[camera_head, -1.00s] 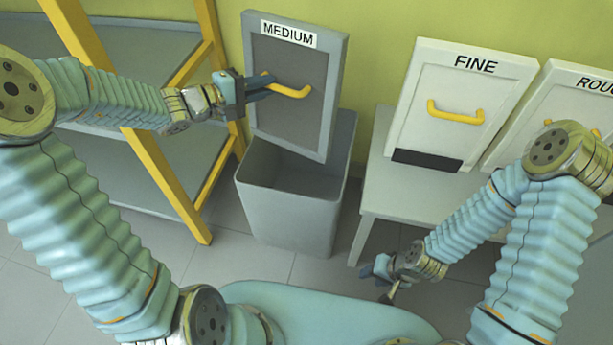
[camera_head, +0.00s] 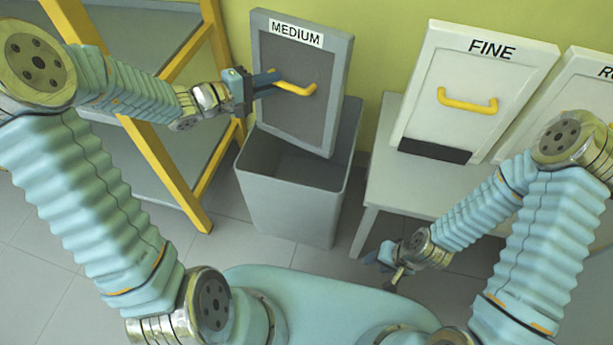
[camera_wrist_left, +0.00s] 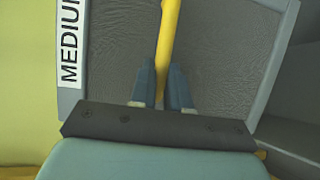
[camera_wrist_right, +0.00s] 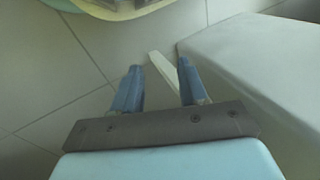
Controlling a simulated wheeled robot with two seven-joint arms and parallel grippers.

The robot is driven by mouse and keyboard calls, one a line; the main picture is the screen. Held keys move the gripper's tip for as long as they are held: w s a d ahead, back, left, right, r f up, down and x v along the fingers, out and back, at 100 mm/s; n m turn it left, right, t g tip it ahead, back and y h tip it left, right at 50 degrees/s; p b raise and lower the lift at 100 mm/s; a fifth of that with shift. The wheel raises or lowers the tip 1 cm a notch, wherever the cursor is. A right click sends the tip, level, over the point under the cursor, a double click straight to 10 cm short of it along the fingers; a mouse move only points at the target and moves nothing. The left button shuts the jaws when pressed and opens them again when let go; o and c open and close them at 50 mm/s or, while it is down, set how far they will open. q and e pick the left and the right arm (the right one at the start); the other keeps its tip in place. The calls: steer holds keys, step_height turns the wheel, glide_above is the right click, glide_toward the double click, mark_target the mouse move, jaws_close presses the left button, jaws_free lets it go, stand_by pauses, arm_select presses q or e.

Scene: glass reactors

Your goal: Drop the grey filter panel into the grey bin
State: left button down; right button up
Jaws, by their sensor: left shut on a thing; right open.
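The grey filter panel (camera_head: 297,105), labelled MEDIUM, hangs upright and slightly tilted above the grey bin (camera_head: 290,205). Its lower edge is at the level of the bin's opening and hides part of the back rim. My left gripper (camera_head: 274,86) is shut on the panel's yellow handle. In the left wrist view the handle (camera_wrist_left: 168,40) runs between the two fingers, with the panel's mesh face (camera_wrist_left: 215,60) behind. My right gripper (camera_head: 385,260) is low, in front of the white table; in the right wrist view its fingers (camera_wrist_right: 158,88) are apart and empty.
A white table (camera_head: 405,185) right of the bin carries a white panel labelled FINE (camera_head: 470,95) and another white panel (camera_head: 575,105) partly cut off. A grey shelf with a yellow frame (camera_head: 165,165) stands left of the bin.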

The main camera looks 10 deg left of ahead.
arm_select(q)
steer(key=b, duration=0.3)
glide_above(285, 122)
steer(key=f+v, duration=0.1)
steer(key=v, duration=0.2)
step_height(285, 122, down, 7)
steer(key=shift+s+a+f, duration=0.1)
steer(key=shift+s+f, duration=0.05)
steer(key=shift+f, duration=0.1)
steer(key=shift+f+b, duration=0.75)
steer(key=shift+f, duration=2.55)
